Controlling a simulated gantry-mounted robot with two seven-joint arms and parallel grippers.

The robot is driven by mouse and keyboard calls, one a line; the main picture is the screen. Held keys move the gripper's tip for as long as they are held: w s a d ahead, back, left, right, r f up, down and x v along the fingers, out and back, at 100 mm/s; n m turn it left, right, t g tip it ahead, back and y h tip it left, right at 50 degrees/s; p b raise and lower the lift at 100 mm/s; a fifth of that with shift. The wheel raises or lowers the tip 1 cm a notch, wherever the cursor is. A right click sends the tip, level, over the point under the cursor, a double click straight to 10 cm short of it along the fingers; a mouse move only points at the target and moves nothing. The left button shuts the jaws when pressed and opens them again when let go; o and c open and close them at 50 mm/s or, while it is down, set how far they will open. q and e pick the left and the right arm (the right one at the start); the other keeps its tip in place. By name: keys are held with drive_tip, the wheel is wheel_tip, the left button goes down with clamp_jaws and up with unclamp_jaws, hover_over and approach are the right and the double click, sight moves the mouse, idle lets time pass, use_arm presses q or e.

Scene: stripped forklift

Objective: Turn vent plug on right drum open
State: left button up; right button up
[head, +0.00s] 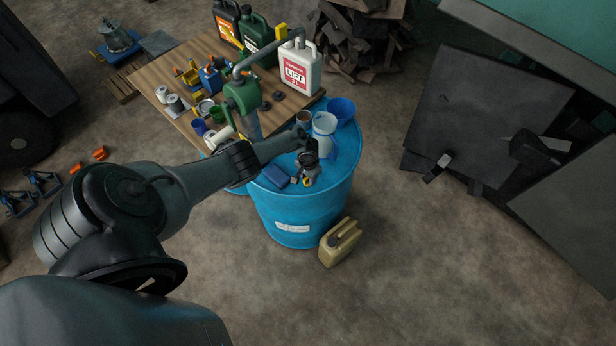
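The right drum (303,215) is blue, upright, with a white label on its side. My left arm reaches in from the left over its top. My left gripper (307,174) is low over the near part of the drum top, pointing down. A small yellow piece shows by its fingertips; I cannot tell whether it is the vent plug or part of something else. The plug itself is not clearly visible, and the gripper covers that part of the lid. Whether the fingers are open or shut is too small to tell. My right gripper is not in view.
On the drum top are a clear jug (324,135), a blue bowl (342,110) and a blue cloth-like item (277,176). A green hand pump (242,97) stands behind my arm. A wooden table (158,77) holds bottles and cups. A tan canister (340,243) is on the floor.

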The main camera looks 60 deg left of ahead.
use_arm(q)
wheel_tip(320, 180, up, 8)
drive_tip(key=p, duration=0.4)
wheel_tip(320, 180, up, 3)
drive_tip(key=shift+f, duration=0.1)
idle(0.5)
